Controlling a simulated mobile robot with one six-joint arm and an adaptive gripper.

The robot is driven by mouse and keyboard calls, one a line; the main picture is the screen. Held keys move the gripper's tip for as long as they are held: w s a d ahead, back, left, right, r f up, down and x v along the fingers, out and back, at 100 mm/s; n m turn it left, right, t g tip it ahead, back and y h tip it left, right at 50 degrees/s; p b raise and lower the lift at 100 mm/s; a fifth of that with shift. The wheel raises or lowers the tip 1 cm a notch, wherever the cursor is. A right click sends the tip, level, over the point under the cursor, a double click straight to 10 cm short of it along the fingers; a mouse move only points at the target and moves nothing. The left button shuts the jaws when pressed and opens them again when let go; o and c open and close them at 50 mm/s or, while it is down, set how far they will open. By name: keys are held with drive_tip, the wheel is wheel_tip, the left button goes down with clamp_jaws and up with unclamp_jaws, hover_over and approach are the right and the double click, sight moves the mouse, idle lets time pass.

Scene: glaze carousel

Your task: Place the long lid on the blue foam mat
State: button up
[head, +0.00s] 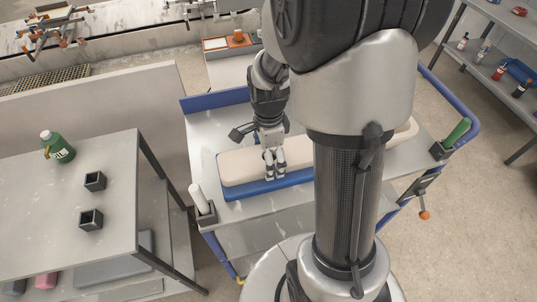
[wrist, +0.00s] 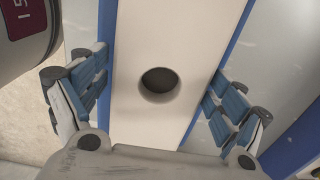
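The long lid (head: 240,168) is a long cream board on the cart, partly hidden behind my arm in the head view. It lies along the blue foam mat (head: 265,188), whose blue edge shows below its near side. In the wrist view the lid (wrist: 150,35) runs up the picture with a dark round hole in its middle, and blue strips of the mat (wrist: 106,32) show along both sides. My gripper (head: 273,170) is over the lid in the head view. In the wrist view its fingers (wrist: 160,90) are spread wide, one on each side of the lid, with visible gaps.
The cart (head: 205,135) has a white roll (head: 199,198) in a holder at left and a green one (head: 457,132) at right. A grey table (head: 60,190) at left bears a green bottle (head: 57,147) and two dark square cups (head: 95,181). Shelves stand at upper right.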

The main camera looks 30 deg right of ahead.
drive_tip(key=shift+o, duration=0.5)
drive_tip(key=shift+r, duration=0.25)
wheel_tip(320, 180, up, 11)
drive_tip(key=p, duration=0.4)
drive_tip(key=s+a+r+n+t, duration=0.2)
drive_tip(key=s+a+r+n, duration=0.3)
drive_tip(key=n, duration=0.5)
drive_tip(key=s+a+r+n+t, duration=0.2)
drive_tip(key=s+a+r+n, duration=0.3)
drive_tip(key=s+n, duration=0.3)
drive_tip(key=r+n, duration=0.1)
drive_tip(key=n, duration=0.2)
drive_tip(key=shift+s+a+r+t, duration=0.25)
drive_tip(key=shift+s+a+t, duration=0.05)
drive_tip(key=shift+s+a, duration=0.05)
drive_tip(key=shift+d, duration=0.1)
